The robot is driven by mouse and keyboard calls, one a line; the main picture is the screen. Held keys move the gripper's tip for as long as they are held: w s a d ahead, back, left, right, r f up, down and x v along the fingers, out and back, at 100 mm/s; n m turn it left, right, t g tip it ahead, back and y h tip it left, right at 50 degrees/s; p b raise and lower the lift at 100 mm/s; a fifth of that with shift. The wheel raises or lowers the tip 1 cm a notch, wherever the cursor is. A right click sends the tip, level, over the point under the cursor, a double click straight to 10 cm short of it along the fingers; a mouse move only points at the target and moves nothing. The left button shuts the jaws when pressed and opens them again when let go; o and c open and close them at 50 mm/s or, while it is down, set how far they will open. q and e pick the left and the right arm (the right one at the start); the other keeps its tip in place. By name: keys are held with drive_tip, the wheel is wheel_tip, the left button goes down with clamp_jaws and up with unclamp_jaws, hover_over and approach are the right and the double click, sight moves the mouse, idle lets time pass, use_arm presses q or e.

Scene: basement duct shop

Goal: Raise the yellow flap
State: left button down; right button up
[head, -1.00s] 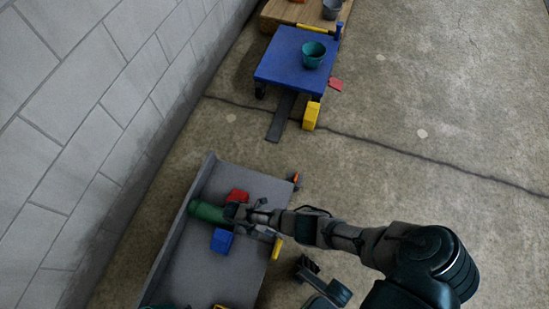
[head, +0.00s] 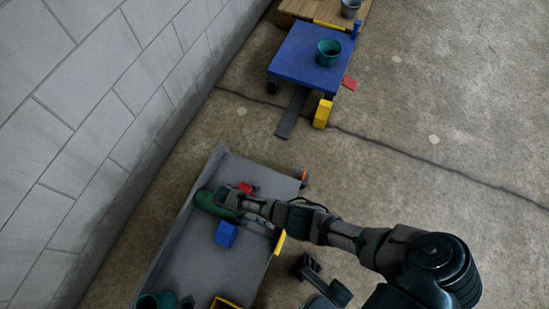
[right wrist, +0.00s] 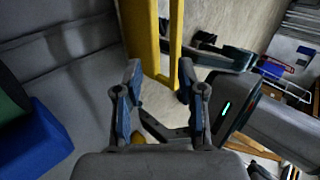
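The yellow flap (head: 279,242) is a narrow strip at the right edge of a grey tray-like bench (head: 190,262). In the right wrist view a yellow upright frame (right wrist: 140,32), which looks like the flap, stands beyond the fingertips with a gap in it. My right gripper (head: 232,198) is over the bench, beside a green rounded object (head: 210,206). In the wrist view its two fingers (right wrist: 159,80) are apart with nothing held between them. I cannot tell whether a finger touches the yellow part.
On the bench are a blue block (head: 226,235), a partly covered red block (head: 246,187) and a teal container (head: 157,300). A blue cart (head: 305,52) carries a teal cup (head: 328,52). A block wall (head: 90,110) runs along the left.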

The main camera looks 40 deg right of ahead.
drive_tip(key=v, duration=0.5)
drive_tip(key=shift+s, duration=0.1)
idle(0.3)
